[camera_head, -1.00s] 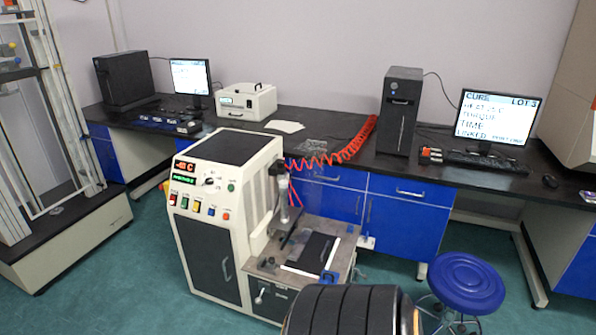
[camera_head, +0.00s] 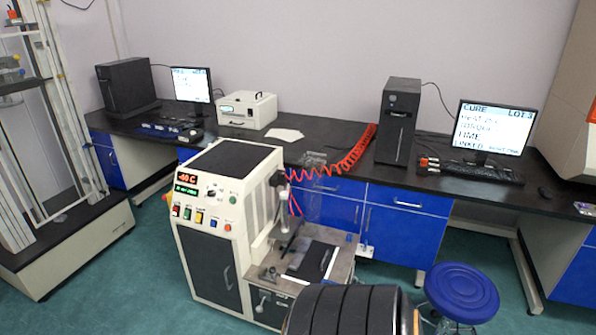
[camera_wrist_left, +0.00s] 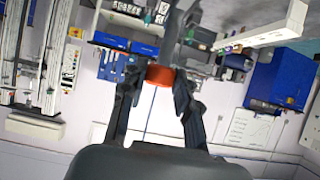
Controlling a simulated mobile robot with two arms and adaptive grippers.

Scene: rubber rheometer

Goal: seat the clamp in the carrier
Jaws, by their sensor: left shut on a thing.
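In the left wrist view my left gripper (camera_wrist_left: 160,88) is shut on an orange-red piece (camera_wrist_left: 160,75) held between its two dark fingers. A dark upright part (camera_wrist_left: 172,35) shows just beyond the piece; I cannot tell whether they are joined. The piece may be the clamp, but its shape is mostly hidden. It is clear of any surface that I can make out. I cannot pick out the carrier with certainty. Neither gripper can be made out in the head view.
A cream machine (camera_head: 215,240) with a display and a small front work table (camera_head: 340,270) stands in the middle. A tall frame (camera_head: 50,150) is at the left. Behind is a dark bench (camera_head: 330,150) with computers. A blue stool (camera_head: 462,290) stands at the right.

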